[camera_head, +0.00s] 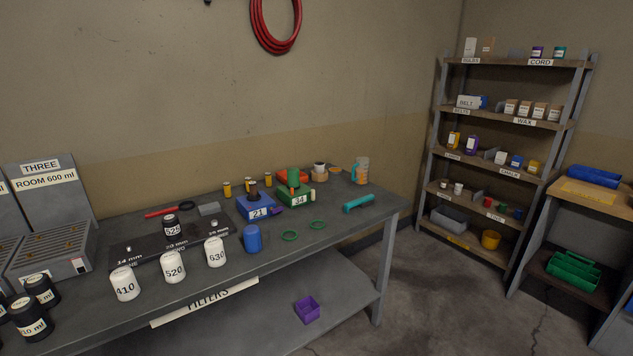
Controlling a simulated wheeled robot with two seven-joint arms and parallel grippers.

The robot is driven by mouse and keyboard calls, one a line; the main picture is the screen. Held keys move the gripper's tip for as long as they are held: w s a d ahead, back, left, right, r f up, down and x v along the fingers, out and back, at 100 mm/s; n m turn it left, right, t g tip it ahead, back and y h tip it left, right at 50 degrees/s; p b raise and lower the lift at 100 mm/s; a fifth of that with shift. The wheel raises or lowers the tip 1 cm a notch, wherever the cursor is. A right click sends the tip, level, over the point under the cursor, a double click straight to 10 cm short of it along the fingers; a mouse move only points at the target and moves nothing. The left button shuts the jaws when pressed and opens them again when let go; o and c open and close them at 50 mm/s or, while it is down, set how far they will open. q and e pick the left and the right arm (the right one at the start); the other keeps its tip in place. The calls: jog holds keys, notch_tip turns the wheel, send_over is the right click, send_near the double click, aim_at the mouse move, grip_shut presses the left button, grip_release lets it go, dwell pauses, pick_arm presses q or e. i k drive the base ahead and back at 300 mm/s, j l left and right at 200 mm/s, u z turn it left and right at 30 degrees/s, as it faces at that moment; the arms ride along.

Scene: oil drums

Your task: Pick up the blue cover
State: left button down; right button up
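Several blue things show, and I cannot tell for sure which is the cover. A plain blue cylinder (252,239), closed on top like a cap, stands upright near the front edge of the grey workbench. A blue block labelled 21 (246,207) sits behind it, with a dark knob-like part on top. A long blue rounded piece (594,177) lies on the side table at the far right. Neither of my grippers is in view.
White jars 410 (125,284), 520 (173,267) and 630 (215,252) line the workbench (340,226) left of the blue cylinder. Green rings (289,235) and a teal bar (358,203) lie to its right. A loaded shelf rack (509,125) stands in the corner, beyond open floor.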

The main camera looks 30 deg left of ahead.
aim_at(252, 240)
jog(key=u, duration=1.35)
